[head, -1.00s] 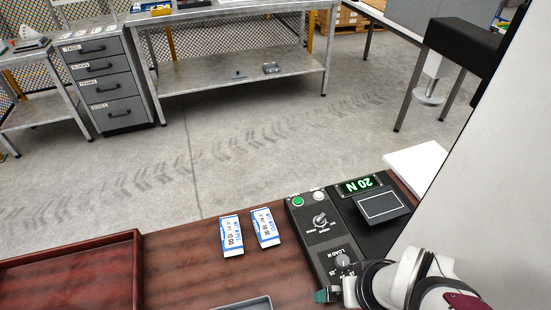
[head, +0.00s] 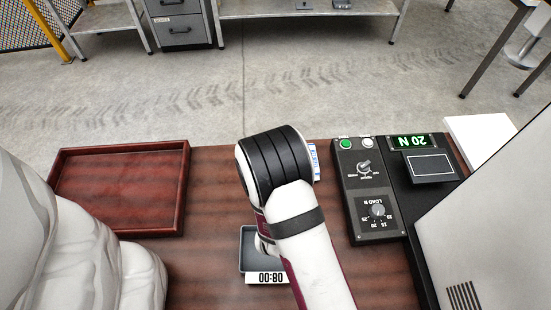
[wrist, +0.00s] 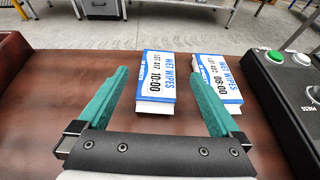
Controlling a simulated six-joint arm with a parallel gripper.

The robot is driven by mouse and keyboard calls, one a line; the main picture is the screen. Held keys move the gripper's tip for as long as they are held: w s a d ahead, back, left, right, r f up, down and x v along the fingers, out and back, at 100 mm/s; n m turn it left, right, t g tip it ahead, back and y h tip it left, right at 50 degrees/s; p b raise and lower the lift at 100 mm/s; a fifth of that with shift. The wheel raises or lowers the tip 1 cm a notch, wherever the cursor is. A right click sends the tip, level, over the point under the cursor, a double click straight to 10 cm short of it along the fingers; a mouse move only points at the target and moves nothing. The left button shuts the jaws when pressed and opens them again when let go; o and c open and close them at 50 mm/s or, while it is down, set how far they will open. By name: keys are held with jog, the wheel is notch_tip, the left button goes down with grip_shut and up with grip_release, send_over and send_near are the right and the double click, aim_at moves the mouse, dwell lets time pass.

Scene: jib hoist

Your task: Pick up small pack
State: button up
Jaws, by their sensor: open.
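Two small white-and-blue wet wipes packs lie side by side on the brown table. In the wrist view, the left pack (wrist: 156,80) reads 10:00 and the right pack (wrist: 219,80) reads 08:00. My gripper (wrist: 160,72) is open, its teal fingers spread. The left pack appears between the fingers, a little beyond the gripper's body; the right fingertip overlaps the edge of the right pack. I cannot tell whether it touches. In the head view, only a sliver of one pack (head: 316,162) shows beside my arm, which hides the other pack and the gripper.
A red-brown tray (head: 185,190) is at the left. A small grey tray (head: 243,248) with a label showing 08:00 upside down sits in front, partly behind my arm.

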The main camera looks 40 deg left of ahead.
jog(key=x, duration=0.7)
jog(key=shift+s+a+f, duration=0.1)
jog(key=shift+s+f, duration=0.05)
jog(key=shift+f, duration=0.05)
jog(key=c, duration=1.4)
